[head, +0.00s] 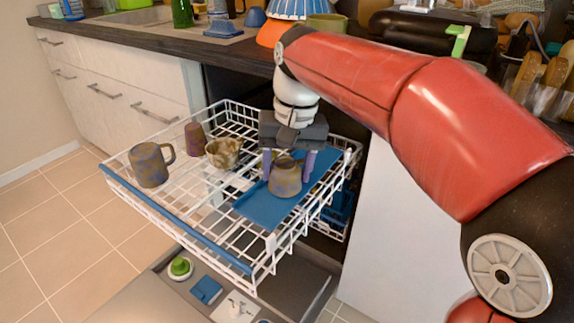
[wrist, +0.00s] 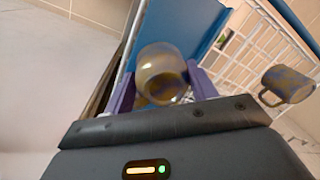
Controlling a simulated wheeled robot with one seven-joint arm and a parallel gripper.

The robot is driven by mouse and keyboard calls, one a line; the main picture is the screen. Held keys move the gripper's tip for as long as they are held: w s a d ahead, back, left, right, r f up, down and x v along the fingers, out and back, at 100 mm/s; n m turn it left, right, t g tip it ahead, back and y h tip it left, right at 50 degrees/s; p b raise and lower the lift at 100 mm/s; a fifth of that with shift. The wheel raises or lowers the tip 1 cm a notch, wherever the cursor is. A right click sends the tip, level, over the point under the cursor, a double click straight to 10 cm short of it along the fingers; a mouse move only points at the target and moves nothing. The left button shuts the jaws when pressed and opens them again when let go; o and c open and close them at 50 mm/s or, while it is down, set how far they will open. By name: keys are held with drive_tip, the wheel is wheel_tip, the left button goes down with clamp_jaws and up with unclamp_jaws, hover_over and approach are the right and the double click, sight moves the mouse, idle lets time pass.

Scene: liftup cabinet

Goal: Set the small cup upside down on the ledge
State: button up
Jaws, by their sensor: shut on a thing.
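My gripper (head: 288,172) points down over the pulled-out dishwasher rack, with its two purple fingers on either side of a small brown-and-purple cup (head: 284,182). The gripper is shut on this cup. The cup is over the blue ledge (head: 258,208) at the right of the rack; whether it touches the ledge I cannot tell. The wrist view shows the cup (wrist: 160,62) between the fingers, with an open rim visible on the side towards the palm. The blue ledge (wrist: 180,22) shows behind it. Which way up the cup is exactly is hard to tell.
In the white rack (head: 185,225) stand a handled mug (head: 150,166), a dark purple cup (head: 194,139) and a brown patterned cup (head: 224,153), left of my gripper. A lower blue rack (head: 340,208) is below. The counter (head: 155,38) with the sink lies behind.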

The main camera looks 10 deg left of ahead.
drive_tip(key=shift+f, duration=0.25)
drive_tip(key=o, duration=1.8)
drive_tip(key=shift+c, duration=0.2)
drive_tip(key=shift+r, duration=0.1)
wheel_tip(320, 180, up, 3)
drive_tip(key=p, duration=0.2)
drive_tip(key=shift+p, duration=0.35)
wheel_tip(320, 180, up, 11)
drive_tip(key=s+d+b, duration=0.1)
drive_tip(key=s+d, duration=0.2)
drive_tip(key=d, duration=0.4)
drive_tip(key=s+d+b, duration=0.2)
drive_tip(key=s+d, duration=0.1)
drive_tip(key=d, duration=0.5)
drive_tip(key=shift+b, duration=0.3)
